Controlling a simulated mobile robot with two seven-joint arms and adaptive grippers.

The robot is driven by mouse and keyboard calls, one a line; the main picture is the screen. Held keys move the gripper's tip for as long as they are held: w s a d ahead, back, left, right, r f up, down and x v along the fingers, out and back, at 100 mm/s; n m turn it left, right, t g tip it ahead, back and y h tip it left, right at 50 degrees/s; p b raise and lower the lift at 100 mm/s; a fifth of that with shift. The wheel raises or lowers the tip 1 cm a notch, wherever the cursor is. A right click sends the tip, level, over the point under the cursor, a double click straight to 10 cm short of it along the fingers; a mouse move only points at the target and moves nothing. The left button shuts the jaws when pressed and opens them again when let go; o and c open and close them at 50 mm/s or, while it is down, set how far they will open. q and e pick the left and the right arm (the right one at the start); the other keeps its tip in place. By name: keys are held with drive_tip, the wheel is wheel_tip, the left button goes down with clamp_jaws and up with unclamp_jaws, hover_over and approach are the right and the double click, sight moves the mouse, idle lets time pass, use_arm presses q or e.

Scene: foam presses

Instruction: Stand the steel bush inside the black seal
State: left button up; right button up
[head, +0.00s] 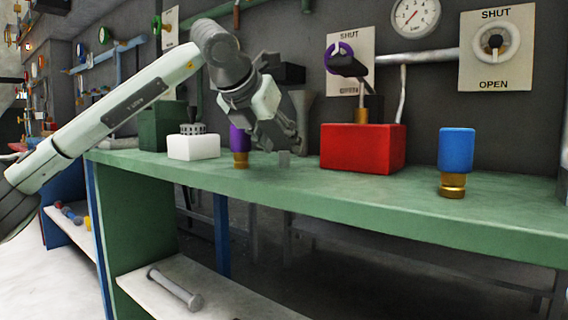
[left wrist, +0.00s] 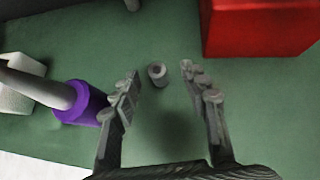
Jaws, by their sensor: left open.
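The steel bush (head: 284,158) is a small grey cylinder standing on the green bench top. In the left wrist view the bush (left wrist: 157,74) shows a dark hole in its upper end. My left gripper (head: 280,142) is open above it. In the left wrist view the bush lies in line with the gap between the fingers of the left gripper (left wrist: 163,85), a little nearer the left finger, with nothing held. I cannot make out the black seal in either view. My right gripper is not in view.
A red block (head: 362,148) stands right of the bush. A purple cylinder (head: 239,139) on a brass foot and a white block (head: 194,147) stand left. A blue cylinder (head: 456,149) on brass stands further right. The bench's front strip is clear.

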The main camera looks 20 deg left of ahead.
sight(284, 152)
use_arm(q)
drive_tip(key=x, duration=0.4)
drive_tip(key=shift+a, duration=0.2)
clamp_jaws()
